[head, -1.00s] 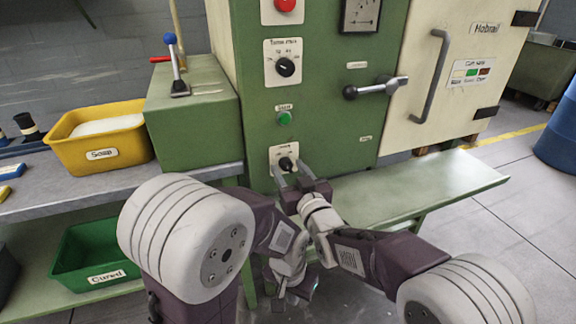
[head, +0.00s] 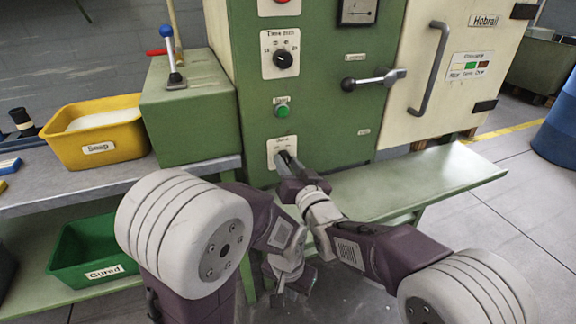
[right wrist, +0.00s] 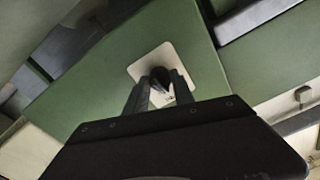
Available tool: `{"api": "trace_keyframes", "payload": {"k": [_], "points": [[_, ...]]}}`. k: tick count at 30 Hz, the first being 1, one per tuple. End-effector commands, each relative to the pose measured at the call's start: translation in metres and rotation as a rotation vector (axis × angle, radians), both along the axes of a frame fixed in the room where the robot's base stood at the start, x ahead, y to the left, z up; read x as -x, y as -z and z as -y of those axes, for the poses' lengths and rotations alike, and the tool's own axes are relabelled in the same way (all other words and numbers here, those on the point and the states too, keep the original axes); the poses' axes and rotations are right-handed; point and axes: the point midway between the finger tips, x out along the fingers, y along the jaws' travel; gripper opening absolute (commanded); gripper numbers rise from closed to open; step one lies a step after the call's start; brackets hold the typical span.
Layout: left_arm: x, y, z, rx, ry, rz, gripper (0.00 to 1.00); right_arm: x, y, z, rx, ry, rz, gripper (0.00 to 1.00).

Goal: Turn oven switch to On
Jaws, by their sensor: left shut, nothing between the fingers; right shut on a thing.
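The oven switch is a black knob on a cream plate (head: 273,151), low on the green oven panel (head: 320,130). My right gripper (head: 288,161) is at this plate, shut on the knob and covering most of it in the head view. In the right wrist view the black knob (right wrist: 160,77) sits between the two fingertips of my right gripper (right wrist: 162,88), in front of the cream plate (right wrist: 147,64). The plate's lettering is too small to read. My left gripper (head: 284,294) hangs low, shut and empty, away from the panel.
Above the switch are a green button (head: 282,111), a timer knob (head: 283,59) and a lever handle (head: 372,79). A green shelf (head: 430,178) juts out at right. A yellow soap bin (head: 97,132) stands on the left bench, with a green bin (head: 90,251) below.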

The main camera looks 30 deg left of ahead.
Motion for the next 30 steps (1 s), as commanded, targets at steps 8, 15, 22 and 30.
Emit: {"api": "trace_keyframes", "payload": {"k": [8, 15, 22, 30], "points": [[0.000, 0.007, 0.000, 0.000, 0.000, 0.000, 0.00, 0.001, 0.002, -0.001, -0.167, -0.001, -0.200, 0.00], [0.000, 0.010, 0.000, 0.000, 0.000, 0.000, 0.00, 0.001, 0.001, -0.001, -0.299, -0.002, -0.354, 0.00], [0.000, 0.012, 0.000, 0.000, 0.000, 0.000, 0.00, 0.001, 0.001, -0.001, -0.392, -0.002, -0.463, 0.00], [0.000, 0.014, 0.000, 0.000, 0.000, 0.000, 0.00, 0.001, 0.000, -0.001, -0.453, -0.002, -0.534, 0.00]]}}
